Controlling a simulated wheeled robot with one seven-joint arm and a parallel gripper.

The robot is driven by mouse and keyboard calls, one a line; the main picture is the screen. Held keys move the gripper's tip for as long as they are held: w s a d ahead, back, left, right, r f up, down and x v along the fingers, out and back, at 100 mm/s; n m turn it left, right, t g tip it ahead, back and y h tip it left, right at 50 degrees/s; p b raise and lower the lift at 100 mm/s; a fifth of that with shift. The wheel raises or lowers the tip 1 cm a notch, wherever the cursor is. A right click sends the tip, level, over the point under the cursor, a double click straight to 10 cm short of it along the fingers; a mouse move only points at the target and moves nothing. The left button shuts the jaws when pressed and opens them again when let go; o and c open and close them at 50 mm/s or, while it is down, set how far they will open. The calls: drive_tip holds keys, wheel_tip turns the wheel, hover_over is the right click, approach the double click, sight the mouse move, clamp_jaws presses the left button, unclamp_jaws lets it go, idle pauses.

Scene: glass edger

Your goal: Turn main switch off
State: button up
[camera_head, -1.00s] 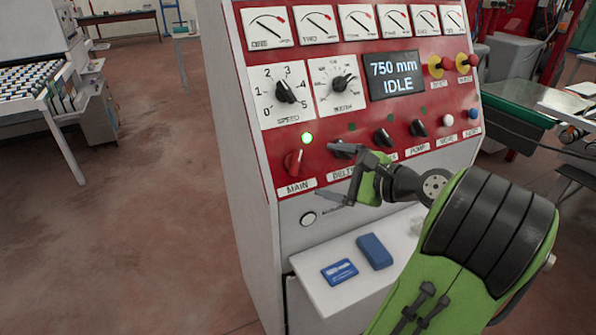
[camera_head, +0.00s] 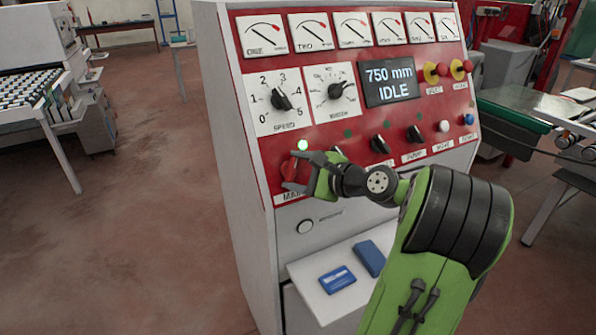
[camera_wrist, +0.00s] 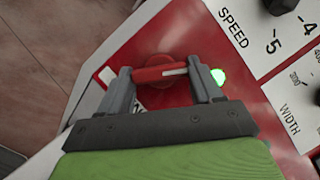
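The red main switch (camera_head: 289,170) is at the lower left of the red panel, above the partly covered MAIN label. Its green lamp (camera_head: 303,145) is lit. In the wrist view the switch handle (camera_wrist: 160,73) lies lengthwise between my two fingers, its white mark toward the finger on the lamp (camera_wrist: 218,77) side. My gripper (camera_head: 291,171) is open around the handle, one finger beyond each end. It also shows in the wrist view (camera_wrist: 161,68). I cannot tell whether the fingers touch the handle. The gripper hides part of the switch in the head view.
The display (camera_head: 391,78) reads 750 mm, IDLE. The speed knob (camera_head: 281,99) and width knob (camera_head: 335,91) sit above the switch. More black switches (camera_head: 380,144) line the row to the right. A shelf (camera_head: 318,306) below holds two blue items.

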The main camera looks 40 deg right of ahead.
drive_tip(key=shift+c, duration=1.1)
drive_tip(key=shift+r+n+p, duration=0.1)
drive_tip(key=shift+n+p, duration=0.2)
drive_tip(key=shift+p, duration=0.1)
drive_tip(key=shift+r+n+g+y+p, duration=0.15)
drive_tip(key=shift+n+g+y+p, duration=0.2)
drive_tip(key=shift+n+p, duration=0.65)
drive_tip(key=n+g+p, duration=0.1)
drive_tip(key=n+p, duration=0.1)
drive_tip(key=shift+d+r+n, duration=0.1)
drive_tip(key=shift+n, duration=0.2)
drive_tip(key=n+g+p, duration=0.2)
drive_tip(key=n, duration=0.1)
drive_tip(key=shift+w, duration=0.15)
drive_tip(key=shift+n+g+p, duration=0.35)
drive_tip(key=shift+n+g, duration=0.2)
drive_tip(key=shift+n, duration=1.05)
